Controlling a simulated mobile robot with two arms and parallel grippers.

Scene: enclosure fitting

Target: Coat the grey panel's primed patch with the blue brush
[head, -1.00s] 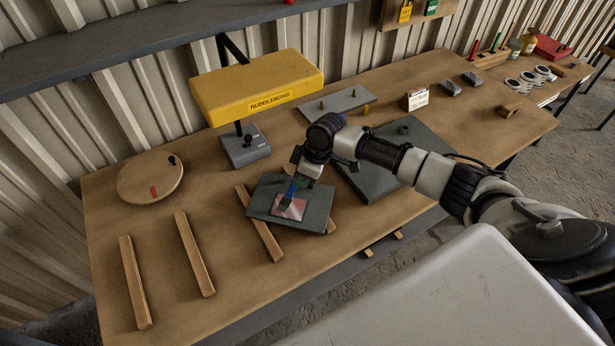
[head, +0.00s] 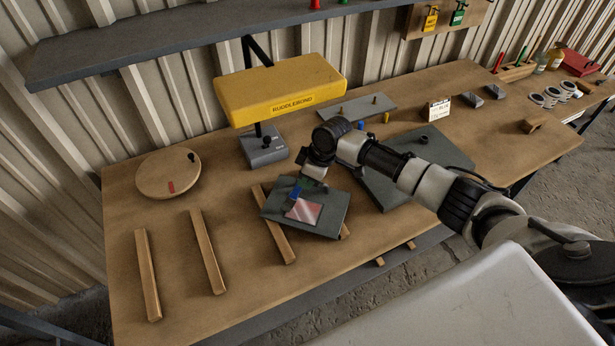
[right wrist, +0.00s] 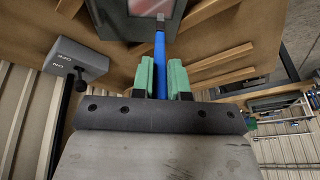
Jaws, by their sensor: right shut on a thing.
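The grey panel (head: 328,222) lies across wooden battens on the bench. Its patch (head: 304,211) is pinkish red with a paler, glossy streak. My right gripper (head: 299,185) is over the panel's far part, shut on the blue brush (head: 296,193). In the right wrist view the green fingers (right wrist: 161,78) clasp the blue handle (right wrist: 160,62), which points toward the panel (right wrist: 112,22). The brush tip is near the patch's far left edge; I cannot tell whether it touches. My left gripper is not in view.
A yellow lamp hood (head: 280,92) on a grey control base (head: 264,150) stands behind the panel. A round wooden turntable (head: 168,174) and bare battens (head: 208,252) are at left. A dark grey plate (head: 385,188) lies under my right arm.

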